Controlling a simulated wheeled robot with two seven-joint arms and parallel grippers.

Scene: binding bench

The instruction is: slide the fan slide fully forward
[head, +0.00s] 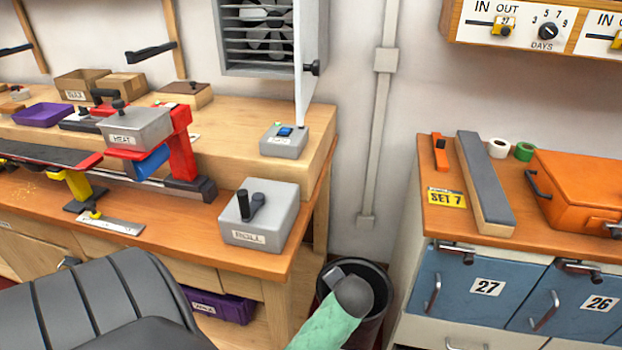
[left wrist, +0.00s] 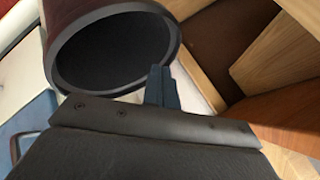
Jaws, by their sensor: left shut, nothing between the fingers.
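The fan slide appears to be the blue slider (head: 285,132) on a small grey box (head: 284,141) at the right end of the bench's raised shelf, below the fan in the wall. The box's label is too small to read surely, and I cannot tell how far the slider is set. My left gripper (left wrist: 162,76) is shut and empty in the left wrist view, beside the rim of a dark bin. A mint-green and grey arm of mine shows at the bottom of the head view, over that bin, well below the slider. My right gripper is not in view.
An open cabinet door (head: 308,60) stands just above the grey box. A grey ROLL box (head: 259,215) with a black handle sits on the bench's front corner. The bin (head: 382,300) stands between the bench and the blue-drawer cabinet (head: 470,290). A red HEAT press (head: 180,150) is left.

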